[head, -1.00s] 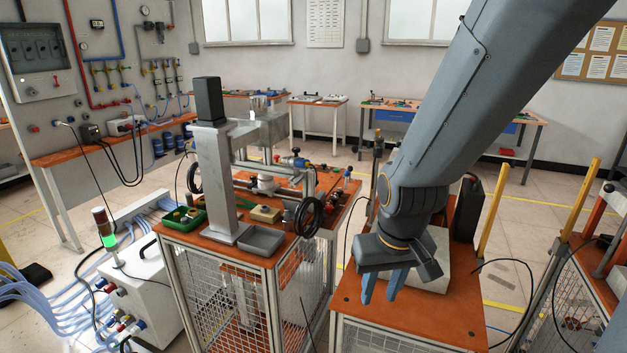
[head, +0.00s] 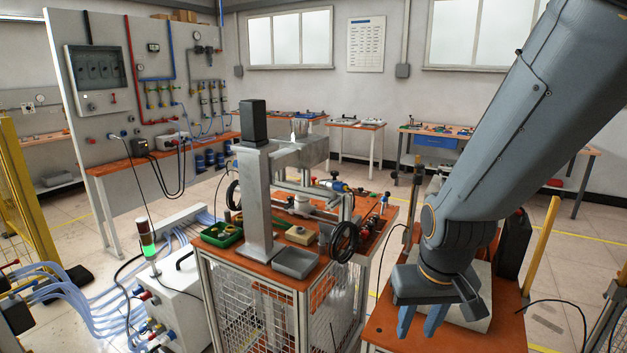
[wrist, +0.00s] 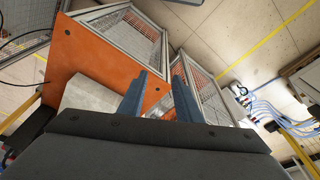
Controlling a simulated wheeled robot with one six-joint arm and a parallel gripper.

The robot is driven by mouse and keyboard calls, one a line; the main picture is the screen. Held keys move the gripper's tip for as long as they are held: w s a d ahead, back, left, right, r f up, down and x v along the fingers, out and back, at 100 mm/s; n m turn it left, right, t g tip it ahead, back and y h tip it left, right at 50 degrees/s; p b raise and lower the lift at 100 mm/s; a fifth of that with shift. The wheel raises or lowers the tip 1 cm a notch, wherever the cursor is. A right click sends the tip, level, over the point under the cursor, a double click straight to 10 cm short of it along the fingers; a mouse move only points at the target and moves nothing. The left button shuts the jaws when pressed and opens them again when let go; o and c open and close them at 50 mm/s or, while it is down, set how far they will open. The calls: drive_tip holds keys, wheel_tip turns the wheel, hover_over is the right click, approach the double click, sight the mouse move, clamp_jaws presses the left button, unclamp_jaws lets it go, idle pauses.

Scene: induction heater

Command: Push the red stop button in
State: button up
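My gripper (head: 417,331) hangs in the head view over the front of the orange bench (head: 388,329) at right. Its two blue fingers are apart with nothing between them, and they also show apart in the wrist view (wrist: 160,78). I cannot single out the red stop button. Small red fittings show on the white cabinet (head: 186,292) at lower left, one on its upper left edge (head: 144,295). Small red parts also show on the grey wall panel (head: 110,70). They are too small to tell which is a stop button. My gripper is well to the right of both.
A caged orange-topped bench (head: 240,266) with a grey press column (head: 258,200) stands between the cabinet and my gripper. A signal lamp (head: 147,240), lit green, stands by the cabinet. Blue hoses (head: 85,312) cross the floor at left. A yellow post (head: 541,245) stands at right.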

drive_tip(key=shift+f, duration=0.1)
drive_tip(key=c, duration=0.4)
drive_tip(key=shift+f+b, duration=0.4)
drive_tip(key=shift+b, duration=0.05)
drive_tip(key=c, duration=0.3)
drive_tip(key=shift+g, duration=0.5)
wheel_tip(320, 180, down, 7)
drive_tip(key=b, duration=0.6)
drive_tip(key=shift+r, duration=0.15)
clamp_jaws()
drive_tip(key=shift+d, duration=0.1)
